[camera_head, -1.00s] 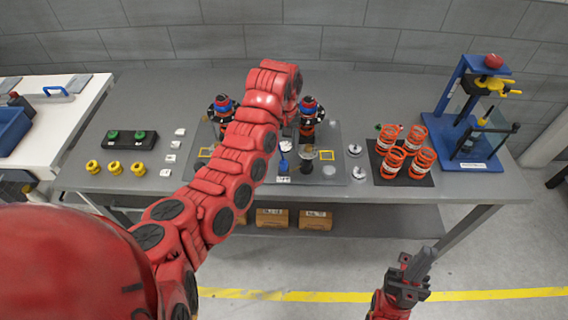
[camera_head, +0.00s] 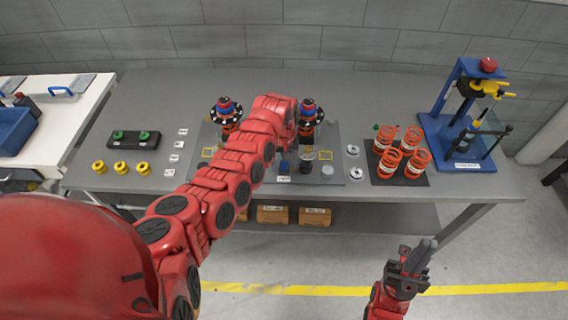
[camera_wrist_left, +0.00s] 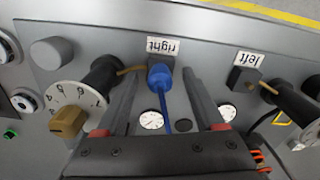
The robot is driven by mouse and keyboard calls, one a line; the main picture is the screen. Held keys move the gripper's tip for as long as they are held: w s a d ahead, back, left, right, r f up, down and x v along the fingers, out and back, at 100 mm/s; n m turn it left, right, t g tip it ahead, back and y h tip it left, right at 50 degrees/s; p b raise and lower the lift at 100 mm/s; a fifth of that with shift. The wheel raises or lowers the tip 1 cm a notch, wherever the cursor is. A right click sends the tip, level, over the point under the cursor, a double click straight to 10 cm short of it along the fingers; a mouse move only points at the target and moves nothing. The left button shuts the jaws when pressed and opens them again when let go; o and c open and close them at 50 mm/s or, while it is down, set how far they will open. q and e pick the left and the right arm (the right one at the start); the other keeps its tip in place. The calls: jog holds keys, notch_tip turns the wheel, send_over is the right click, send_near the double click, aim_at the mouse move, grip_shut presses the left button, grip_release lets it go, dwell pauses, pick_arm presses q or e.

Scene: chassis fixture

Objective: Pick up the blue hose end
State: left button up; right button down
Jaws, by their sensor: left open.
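The blue hose end (camera_wrist_left: 159,76) is in the left wrist view, upright in the middle, with a thin blue hose (camera_wrist_left: 165,108) running from it toward my gripper. It is in front of a dark block under the label "right" (camera_wrist_left: 163,46). My left gripper (camera_wrist_left: 160,88) is open, one finger on each side of the hose end, with gaps on both sides. In the head view my left forearm reaches over the fixture plate (camera_head: 334,140) and hides most of that gripper. My right gripper (camera_head: 412,262) is away from the table, low at the right; its jaw opening is unclear.
A black fitting (camera_wrist_left: 102,75) and a dial with a brass knob (camera_wrist_left: 70,122) are close to the left finger. A "left" label (camera_wrist_left: 248,59) and a second fitting (camera_wrist_left: 292,98) are at the right. Orange springs (camera_head: 404,150) and a blue press (camera_head: 462,125) stand at the table's right.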

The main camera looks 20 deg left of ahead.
pick_arm(q)
grip_shut()
jog(key=shift+r, duration=0.1)
dwell(0.4)
